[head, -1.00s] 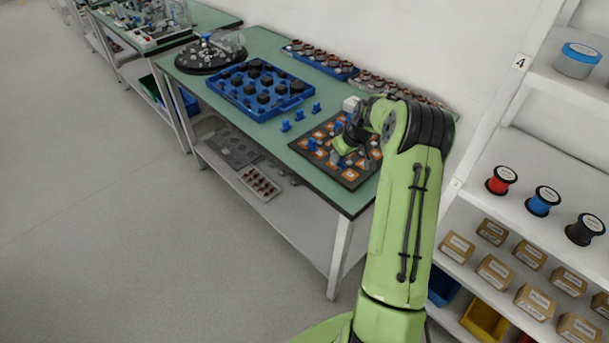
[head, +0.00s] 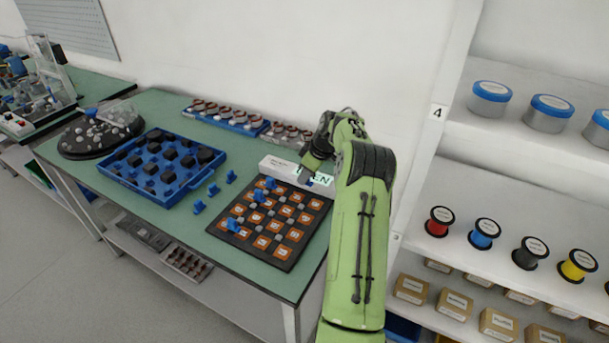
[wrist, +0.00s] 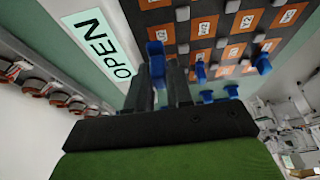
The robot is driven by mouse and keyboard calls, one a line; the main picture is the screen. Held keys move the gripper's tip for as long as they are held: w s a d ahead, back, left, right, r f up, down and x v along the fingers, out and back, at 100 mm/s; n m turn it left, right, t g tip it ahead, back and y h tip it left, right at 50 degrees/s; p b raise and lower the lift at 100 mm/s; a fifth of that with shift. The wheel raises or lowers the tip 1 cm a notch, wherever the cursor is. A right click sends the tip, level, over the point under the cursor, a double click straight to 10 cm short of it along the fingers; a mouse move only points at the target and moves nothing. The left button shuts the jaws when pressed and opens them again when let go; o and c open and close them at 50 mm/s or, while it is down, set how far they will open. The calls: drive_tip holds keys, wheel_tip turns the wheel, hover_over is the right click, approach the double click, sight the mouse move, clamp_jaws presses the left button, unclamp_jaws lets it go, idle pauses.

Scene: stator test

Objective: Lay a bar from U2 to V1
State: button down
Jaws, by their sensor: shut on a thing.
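The dark board (head: 222,236) with orange labelled squares and grey posts lies on the green table. Several blue bars are on it, one near its left corner (head: 232,226) and others toward its back edge (head: 258,195). My gripper (head: 310,178) is over the board's far right corner, in front of the white OPEN sign. In the wrist view its fingers (wrist: 158,80) are shut on a blue bar (wrist: 156,52), held clear of the board.
Loose blue bars (head: 198,206) stand on the table between the board and a blue tray (head: 180,193) of black parts. Copper-coloured parts in a blue rack (head: 225,122) line the wall. Shelves (head: 500,215) stand right.

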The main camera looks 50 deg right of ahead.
sight(309, 184)
drive_tip(key=shift+s+a+f+b, duration=0.3)
drive_tip(key=shift+s+b, duration=0.05)
drive_tip(key=shift+b, duration=0.1)
wheel_tip(309, 184, down, 4)
drive_tip(key=b, duration=0.3)
drive_tip(key=shift+w+d, duration=0.1)
drive_tip(key=shift+f+b, duration=0.25)
drive_tip(key=shift+b, duration=0.05)
drive_tip(key=shift+f, duration=0.65)
drive_tip(key=c, duration=0.9)
unclamp_jaws()
drive_tip(key=shift+c, duration=0.2)
drive_tip(key=p+v, duration=0.3)
drive_tip(key=v, duration=1.3)
drive_tip(key=shift+p, duration=0.35)
